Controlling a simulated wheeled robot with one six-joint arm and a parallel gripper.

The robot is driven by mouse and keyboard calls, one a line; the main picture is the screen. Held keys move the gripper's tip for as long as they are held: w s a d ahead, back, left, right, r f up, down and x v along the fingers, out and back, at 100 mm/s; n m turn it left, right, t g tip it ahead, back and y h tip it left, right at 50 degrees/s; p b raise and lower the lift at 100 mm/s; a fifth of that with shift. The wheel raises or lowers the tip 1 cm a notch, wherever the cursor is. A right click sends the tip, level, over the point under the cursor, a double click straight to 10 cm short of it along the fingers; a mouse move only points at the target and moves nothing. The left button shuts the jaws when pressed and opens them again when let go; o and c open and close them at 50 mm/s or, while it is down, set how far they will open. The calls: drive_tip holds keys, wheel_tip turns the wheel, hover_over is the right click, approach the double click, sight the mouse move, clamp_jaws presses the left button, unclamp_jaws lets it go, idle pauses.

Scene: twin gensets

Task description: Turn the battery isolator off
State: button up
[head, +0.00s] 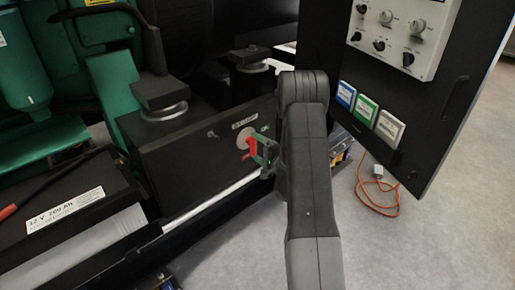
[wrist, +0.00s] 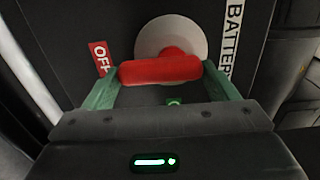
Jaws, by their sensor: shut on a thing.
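The battery isolator has a red handle (wrist: 160,69) on a pale round disc (wrist: 171,36), set on a dark panel. In the head view the red handle (head: 251,147) shows in front of the disc (head: 243,137). My gripper (wrist: 162,74) has green fingers shut on the red handle, one at each end of it in the wrist view. The handle lies crosswise there, its left end close to the red OFF label (wrist: 101,58). A green mark (wrist: 174,100) shows below the handle, mostly hidden. In the head view my gripper (head: 265,152) reaches the panel from the right.
A battery box labelled 12 V (head: 65,208) stands at the left, with green engine parts behind. An open dark door with a control panel (head: 398,30) stands at the right.

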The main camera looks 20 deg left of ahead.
drive_tip(key=shift+f, duration=0.1)
drive_tip(key=o, duration=0.9)
drive_tip(key=shift+o, duration=0.2)
drive_tip(key=shift+d, duration=0.1)
drive_tip(key=p+v, duration=0.1)
drive_tip(key=v, duration=1.2)
drive_tip(key=shift+s+d, duration=0.2)
drive_tip(key=shift+d, duration=0.1)
drive_tip(key=shift+a, duration=0.1)
drive_tip(key=b+x, duration=0.1)
drive_tip(key=x, duration=1.2)
drive_tip(key=shift+w+a, duration=0.2)
drive_tip(key=shift+a, duration=0.15)
drive_tip(key=shift+d, duration=0.15)
